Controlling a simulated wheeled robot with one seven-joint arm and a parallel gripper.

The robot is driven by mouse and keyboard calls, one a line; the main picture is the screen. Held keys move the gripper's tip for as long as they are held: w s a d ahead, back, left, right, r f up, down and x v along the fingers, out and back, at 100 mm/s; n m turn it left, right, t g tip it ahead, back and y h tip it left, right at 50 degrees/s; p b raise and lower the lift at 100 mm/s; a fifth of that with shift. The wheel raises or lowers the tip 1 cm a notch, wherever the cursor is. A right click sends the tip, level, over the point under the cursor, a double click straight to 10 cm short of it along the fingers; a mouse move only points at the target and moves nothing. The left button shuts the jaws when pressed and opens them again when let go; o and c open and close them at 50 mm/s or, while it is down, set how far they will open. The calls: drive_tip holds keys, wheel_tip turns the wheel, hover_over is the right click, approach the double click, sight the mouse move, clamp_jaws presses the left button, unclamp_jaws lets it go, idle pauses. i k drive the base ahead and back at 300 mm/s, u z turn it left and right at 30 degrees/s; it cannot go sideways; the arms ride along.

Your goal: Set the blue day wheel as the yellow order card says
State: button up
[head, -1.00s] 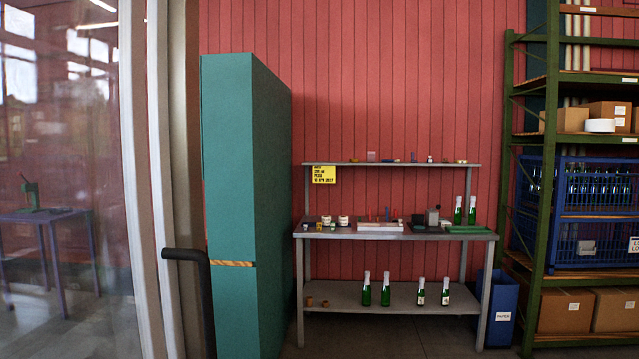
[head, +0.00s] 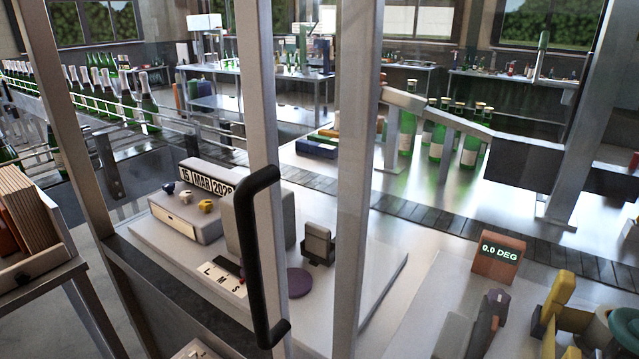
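A grey date box (head: 195,222) stands on a pale bench top behind a framed glass panel. Its display (head: 206,180) reads 15, MAR and a year starting 202; the last digit is unclear. Three small wheels sit on it: a dark blue one (head: 168,188) at left, taken as the day wheel, a white one (head: 186,196) in the middle and a yellow one (head: 205,206) at right. The yellow order card is not in this view now. My gripper is not in view.
A door frame post (head: 357,150) and a black handle (head: 262,255) stand in front of the bench. A slide marked L M S (head: 222,278) and a purple disc (head: 298,282) lie nearby. A 0.0 DEG readout (head: 498,257) is at right. Bottles line a conveyor behind.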

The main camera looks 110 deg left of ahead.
sight(169, 188)
drive_tip(key=u, duration=4.3)
drive_tip(key=k, duration=0.4)
drive_tip(key=u, duration=1.4)
drive_tip(key=i, duration=1.5)
drive_tip(key=z, duration=0.45)
drive_tip(key=i, duration=1.1)
drive_tip(key=z, duration=0.95)
